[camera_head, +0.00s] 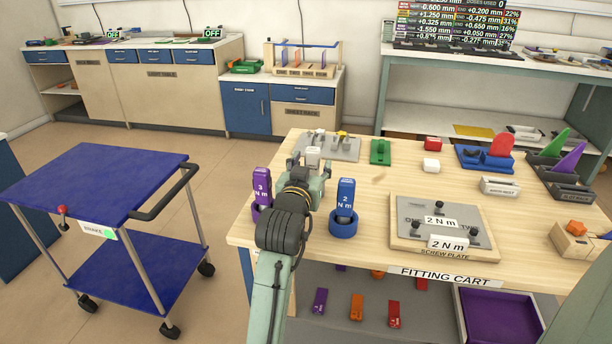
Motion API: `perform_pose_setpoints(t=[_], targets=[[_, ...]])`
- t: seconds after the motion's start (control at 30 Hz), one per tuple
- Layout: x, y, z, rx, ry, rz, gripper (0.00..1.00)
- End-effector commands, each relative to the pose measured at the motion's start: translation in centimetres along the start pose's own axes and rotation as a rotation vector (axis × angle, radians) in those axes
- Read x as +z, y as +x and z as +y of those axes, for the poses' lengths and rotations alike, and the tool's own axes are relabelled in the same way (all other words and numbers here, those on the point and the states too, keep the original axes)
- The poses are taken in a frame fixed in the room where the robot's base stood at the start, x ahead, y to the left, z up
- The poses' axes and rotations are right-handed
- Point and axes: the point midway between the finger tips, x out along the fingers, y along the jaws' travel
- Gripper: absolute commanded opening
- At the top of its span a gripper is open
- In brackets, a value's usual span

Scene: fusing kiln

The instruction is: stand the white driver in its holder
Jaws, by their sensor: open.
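A small white block-shaped top (313,154), which looks like the white driver, shows between and just beyond the fingertips of my gripper (311,167). My gripper is open over the left part of the fitting cart. My arm and wrist hide whatever is below the white top, so I cannot tell whether it stands in a holder or whether the fingers touch it. A purple driver (262,183) marked 3 N m stands upright in a purple holder (256,212) to the left. A blue driver (346,194) marked 2 N m stands upright in a blue holder (343,228) to the right.
The screw plate (410,207) lies right of the blue holder. A blue trolley (100,180) stands left.

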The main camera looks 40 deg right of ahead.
Motion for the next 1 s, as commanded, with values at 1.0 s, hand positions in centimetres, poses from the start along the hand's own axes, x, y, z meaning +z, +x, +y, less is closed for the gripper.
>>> perform_pose_setpoints(t=[1.0], targets=[[0.0,-11.1,0.0,0.000,0.000,0.001,0.51]])
